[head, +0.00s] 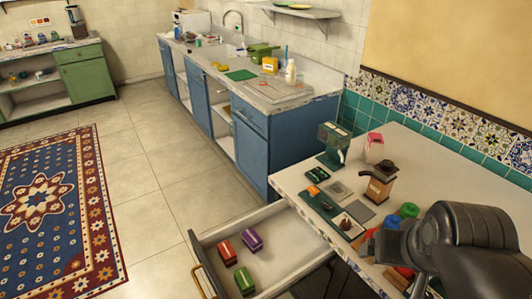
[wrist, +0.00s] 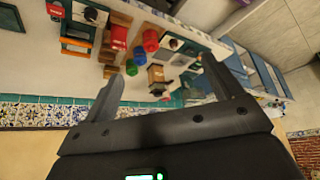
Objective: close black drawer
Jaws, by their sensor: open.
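The drawer (head: 287,217) is pulled out from under the light counter at bottom centre of the head view. Its pale inside shows, along with its dark front panel and a brass handle (head: 198,281). A red block (head: 226,252), a purple block (head: 252,240) and a green block (head: 245,279) lie in it. My gripper is open and empty in the wrist view (wrist: 163,72), over the counter and apart from the drawer. In the head view, my dark arm is at the lower right and the fingers are mostly hidden or cut off.
The counter (head: 290,182) holds a wooden coffee grinder (head: 378,188), a green-framed dispenser (head: 332,146), a green canister (head: 408,211) and several small things. A blue cabinet (head: 253,142) stands behind the drawer. Open tiled floor (head: 165,215) lies left of the drawer, beside a patterned rug (head: 60,215).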

